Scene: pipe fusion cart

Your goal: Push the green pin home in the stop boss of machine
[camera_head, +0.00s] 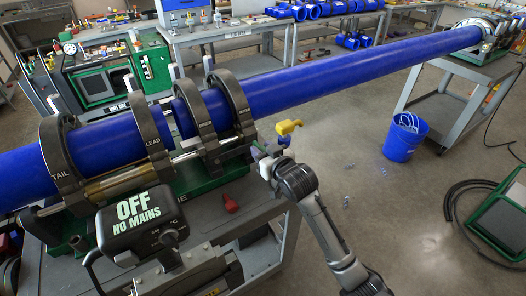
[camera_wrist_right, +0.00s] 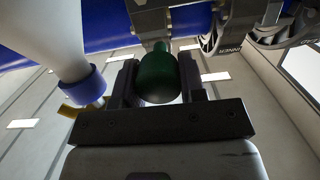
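In the right wrist view the green pin (camera_wrist_right: 157,76) stands between the two fingers of my right gripper (camera_wrist_right: 160,88), with a finger against each side. Its rounded end faces the camera and its thin stem points to a grey metal part (camera_wrist_right: 152,20) of the machine. How deep the stem sits there I cannot tell. In the head view my right gripper (camera_head: 267,160) is at the right side of the machine, by the ring clamp (camera_head: 233,103); the pin cannot be made out there. My left gripper is not in view.
A yellow handle (camera_head: 289,127) is close to my right gripper; a white cone with a blue collar (camera_wrist_right: 84,88) is at its left in the wrist view. The long blue pipe (camera_head: 350,72) crosses above. A blue bucket (camera_head: 404,140) stands on open floor at the right.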

